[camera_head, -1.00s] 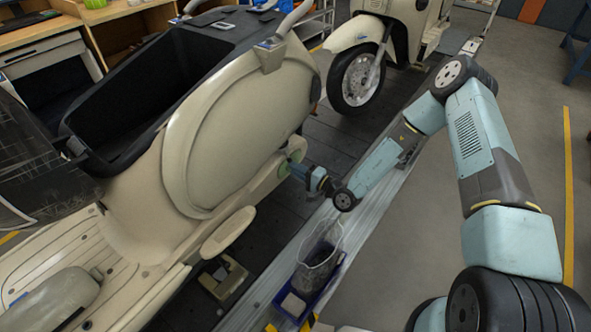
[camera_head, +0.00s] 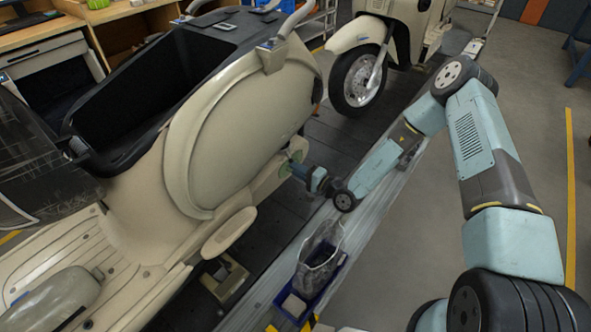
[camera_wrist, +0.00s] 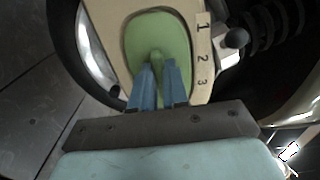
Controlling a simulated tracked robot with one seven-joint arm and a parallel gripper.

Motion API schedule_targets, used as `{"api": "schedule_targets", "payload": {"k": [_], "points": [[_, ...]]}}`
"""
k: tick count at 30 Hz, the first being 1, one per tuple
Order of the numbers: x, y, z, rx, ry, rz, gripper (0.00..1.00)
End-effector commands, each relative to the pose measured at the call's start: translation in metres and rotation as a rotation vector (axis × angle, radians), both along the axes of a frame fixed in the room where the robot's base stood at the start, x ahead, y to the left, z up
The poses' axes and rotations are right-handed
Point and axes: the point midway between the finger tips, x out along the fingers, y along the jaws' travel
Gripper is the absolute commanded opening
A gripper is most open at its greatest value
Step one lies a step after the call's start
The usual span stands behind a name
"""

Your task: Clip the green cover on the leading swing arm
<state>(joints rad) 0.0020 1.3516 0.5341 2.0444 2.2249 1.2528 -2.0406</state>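The green cover (camera_wrist: 172,32) is an oval piece with a raised grip in its middle. In the wrist view it lies against the cream swing arm (camera_wrist: 203,62), inside the rounded end, beside a strip marked 1, 2, 3. Its rim looks roughly in line with the outline there; I cannot tell whether it is fully seated. My gripper (camera_wrist: 158,72) has its two blue fingers close together on the grip, with green between their tips. In the head view, my gripper (camera_head: 297,168) meets the scooter's lower side, and the cover shows only as a small green patch.
The cream scooter body (camera_head: 235,125) stands on the dark slat conveyor (camera_head: 335,135). Another scooter's front wheel (camera_head: 357,82) is behind it. A blue bin (camera_head: 308,290) with a clear bag sits at the conveyor's edge, below my arm. The grey floor at right is clear.

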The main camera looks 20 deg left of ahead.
Motion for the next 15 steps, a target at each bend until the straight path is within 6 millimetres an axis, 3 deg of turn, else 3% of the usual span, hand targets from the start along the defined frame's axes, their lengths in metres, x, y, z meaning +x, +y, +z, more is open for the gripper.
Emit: {"api": "schedule_targets", "payload": {"k": [8, 15], "points": [[-0.0001, 0.0001, 0.0, 0.0, 0.0, 0.0, 0.41], [-0.0001, -0.0002, -0.0001, 0.0, 0.0, 0.0, 0.42]]}}
